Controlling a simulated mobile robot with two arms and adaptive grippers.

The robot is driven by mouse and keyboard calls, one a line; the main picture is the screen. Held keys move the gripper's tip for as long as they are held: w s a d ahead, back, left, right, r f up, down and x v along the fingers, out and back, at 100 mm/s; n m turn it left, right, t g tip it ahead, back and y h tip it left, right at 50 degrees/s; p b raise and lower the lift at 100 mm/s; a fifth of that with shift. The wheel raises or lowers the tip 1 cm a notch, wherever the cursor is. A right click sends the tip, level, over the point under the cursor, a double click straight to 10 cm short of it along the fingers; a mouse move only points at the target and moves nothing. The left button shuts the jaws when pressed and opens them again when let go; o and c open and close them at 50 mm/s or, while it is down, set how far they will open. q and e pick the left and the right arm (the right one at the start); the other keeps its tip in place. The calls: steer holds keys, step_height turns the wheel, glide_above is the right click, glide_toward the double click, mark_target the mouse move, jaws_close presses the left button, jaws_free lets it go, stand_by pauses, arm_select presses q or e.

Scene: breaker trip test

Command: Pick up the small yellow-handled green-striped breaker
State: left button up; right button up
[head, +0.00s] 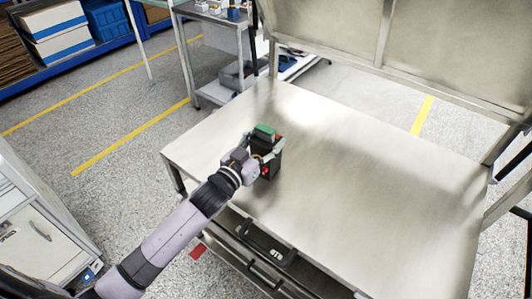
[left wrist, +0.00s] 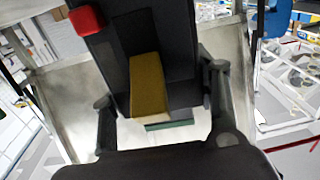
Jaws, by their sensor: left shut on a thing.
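The breaker (head: 271,168) is a black block with a green stripe along its top and a small red part low on its front. It is in my left gripper (head: 262,150) at the left part of the metal workbench (head: 370,190). In the left wrist view the breaker (left wrist: 185,45) shows a yellow handle, a red part at the upper left and a green edge at the bottom. The fingers of the left gripper (left wrist: 162,115) are on either side of it. I cannot tell whether its base touches the bench top. My right gripper is not in view.
The rest of the bench top is bare. A raised metal back panel (head: 430,50) runs along its far side. A dark tray (head: 265,243) sits below the front edge. A metal cart (head: 220,35) with small items stands behind, and a grey cabinet (head: 30,225) stands at the left.

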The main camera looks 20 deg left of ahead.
arm_select(q)
steer(key=c, duration=0.4)
steer(key=shift+r, duration=0.15)
steer(key=shift+c, duration=0.4)
steer(key=shift+r, duration=0.1)
